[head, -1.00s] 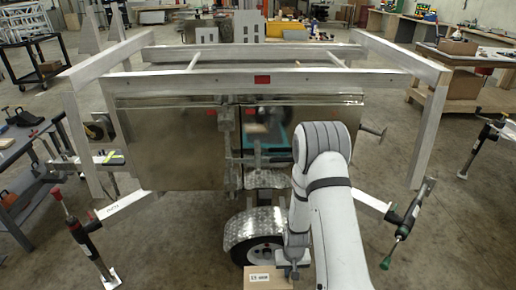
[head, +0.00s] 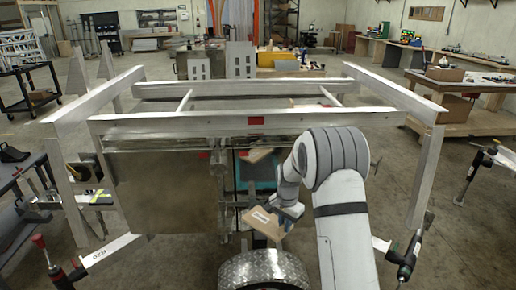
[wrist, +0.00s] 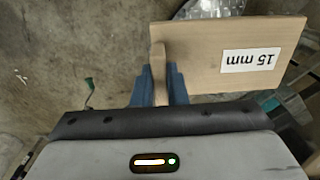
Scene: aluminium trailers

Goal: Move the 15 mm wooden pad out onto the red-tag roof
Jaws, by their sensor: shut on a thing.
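The wooden pad (head: 263,220) is a flat tan block with a white label. In the wrist view the pad (wrist: 195,55) shows "15 mm", upside down. My gripper (head: 288,212) is shut on one edge of it, and the pad sticks out beyond the fingers (wrist: 158,85). It is held tilted in the head view, in front of the trailer and above the wheel fender. The roof is an open aluminium frame (head: 180,124) with a red tag (head: 256,121) on its front beam. The pad is below that beam, apart from it.
The diamond-plate fender (head: 265,268) is just below the pad. Shiny trailer panels (head: 165,190) stand behind it. A tan piece (head: 258,155) shows at the open middle. Frame posts (head: 425,180) and clamps (head: 410,258) flank the sides. Above the roof is clear air.

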